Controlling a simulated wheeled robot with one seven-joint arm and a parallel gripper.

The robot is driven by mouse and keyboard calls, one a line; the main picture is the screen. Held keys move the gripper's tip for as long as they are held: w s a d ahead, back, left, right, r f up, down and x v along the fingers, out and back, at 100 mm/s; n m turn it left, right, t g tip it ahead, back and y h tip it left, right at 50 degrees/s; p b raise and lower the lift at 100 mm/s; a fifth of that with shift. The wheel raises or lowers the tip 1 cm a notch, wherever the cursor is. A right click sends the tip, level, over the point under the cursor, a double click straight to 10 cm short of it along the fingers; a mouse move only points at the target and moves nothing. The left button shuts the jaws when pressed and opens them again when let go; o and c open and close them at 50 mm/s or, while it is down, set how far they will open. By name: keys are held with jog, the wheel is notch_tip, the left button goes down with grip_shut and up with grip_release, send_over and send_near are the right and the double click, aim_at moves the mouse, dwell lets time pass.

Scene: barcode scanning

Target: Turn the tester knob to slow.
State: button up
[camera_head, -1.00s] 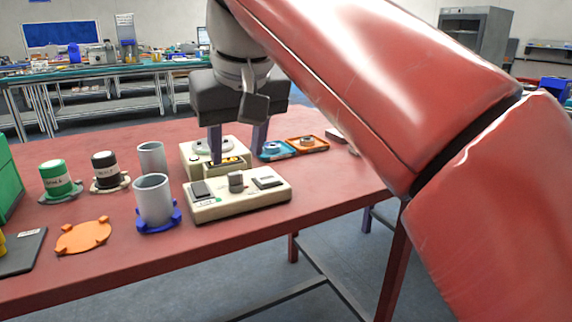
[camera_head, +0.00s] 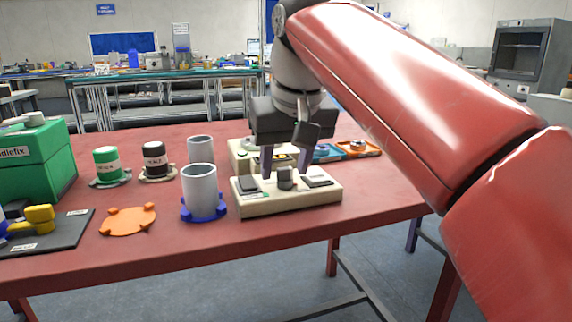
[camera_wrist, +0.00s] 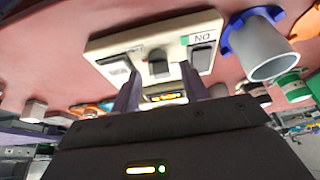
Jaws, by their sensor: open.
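A cream box (camera_head: 320,200) with a dark grey knob (camera_head: 285,177) in the middle and a flat switch on each side stands near the table's front edge. In the wrist view the knob (camera_wrist: 158,66) sits between two grey rocker switches; a label by the right one reads "NO", and the other labels are too blurred to read. My gripper (camera_head: 285,164) is open and empty, pointing down over the box. Its two fingers (camera_wrist: 160,80) are spread on either side of the knob, apparently without gripping it. Their exact height relative to the knob is unclear.
Behind the box is another cream device (camera_head: 240,155) with a lit display. A grey cup (camera_head: 199,182) in a blue holder (camera_head: 203,212) stands close to its left. Orange and blue trays (camera_head: 357,148) lie behind right. The red table (camera_head: 270,235) is clear in front.

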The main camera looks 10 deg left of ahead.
jog(key=shift+c, duration=0.4)
grip_shut()
jog(key=shift+r+n+p, duration=0.1)
jog(key=shift+n+p, duration=0.2)
jog(key=n+g+y+p, duration=0.1)
jog(key=n+p, duration=0.1)
jog(key=n, duration=0.1)
jog(key=shift+w+d+r+n, duration=0.1)
jog(key=shift+n, duration=0.2)
jog(key=n+p, duration=0.1)
jog(key=n, duration=0.1)
jog(key=n+g+p, duration=0.1)
jog(key=n+p, duration=0.1)
jog(key=shift+w+g+y, duration=0.1)
jog(key=shift+g+y, duration=0.2)
jog(key=shift+y, duration=0.1)
jog(key=n+g+p, duration=0.1)
jog(key=n+p, duration=0.1)
jog(key=n, duration=0.1)
jog(key=n+g+p, duration=0.1)
jog(key=n, duration=0.1)
jog(key=shift+w+n+p, duration=0.15)
jog(key=shift+n+p, duration=0.2)
jog(key=shift+n, duration=0.05)
jog(key=shift+n+g+p, duration=0.8)
jog(key=shift+n+p, duration=0.35)
jog(key=shift+n, duration=0.75)
